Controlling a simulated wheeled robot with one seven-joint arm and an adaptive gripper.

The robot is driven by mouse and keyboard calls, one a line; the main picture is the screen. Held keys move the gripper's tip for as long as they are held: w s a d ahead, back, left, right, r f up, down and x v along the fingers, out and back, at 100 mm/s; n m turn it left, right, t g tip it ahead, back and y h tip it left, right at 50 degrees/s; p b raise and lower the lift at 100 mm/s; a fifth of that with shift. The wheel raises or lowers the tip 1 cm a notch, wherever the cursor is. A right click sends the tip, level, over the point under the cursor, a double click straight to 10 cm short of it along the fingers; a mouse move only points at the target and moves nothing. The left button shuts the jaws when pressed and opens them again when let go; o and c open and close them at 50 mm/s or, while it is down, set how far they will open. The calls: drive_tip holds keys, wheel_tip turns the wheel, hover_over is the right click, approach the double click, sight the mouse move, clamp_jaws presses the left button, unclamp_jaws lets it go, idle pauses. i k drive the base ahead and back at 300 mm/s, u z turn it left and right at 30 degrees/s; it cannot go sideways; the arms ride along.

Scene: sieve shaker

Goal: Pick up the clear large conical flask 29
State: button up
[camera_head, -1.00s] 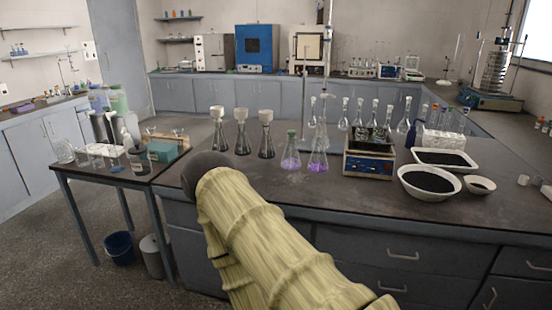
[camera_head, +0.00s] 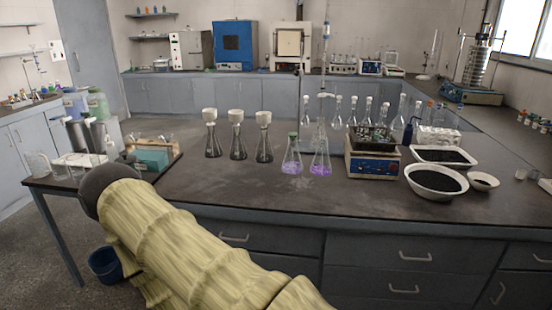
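Two clear conical flasks with purple liquid stand upright on the dark bench. The left one (camera_head: 292,160) has a green stopper, and the right one (camera_head: 321,160) stands close beside it, under a burette. Three conical flasks with dark contents (camera_head: 238,146) and white funnel-like tops stand in a row to their left. I cannot tell which flask is number 29. My arm in its yellow sleeve crosses the lower left, ending in a dark rounded part by the bench's left end. No gripper fingers show, and nothing held is visible.
White bowls of black grains (camera_head: 436,192) stand further right. Stoppered flasks (camera_head: 337,112) stand behind. A side table (camera_head: 60,188) with bottles is at left. The bench front (camera_head: 300,208) is clear.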

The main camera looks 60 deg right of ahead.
sight(292, 164)
drive_tip(key=u, duration=0.05)
drive_tip(key=i, duration=0.25)
drive_tip(key=z, duration=0.9)
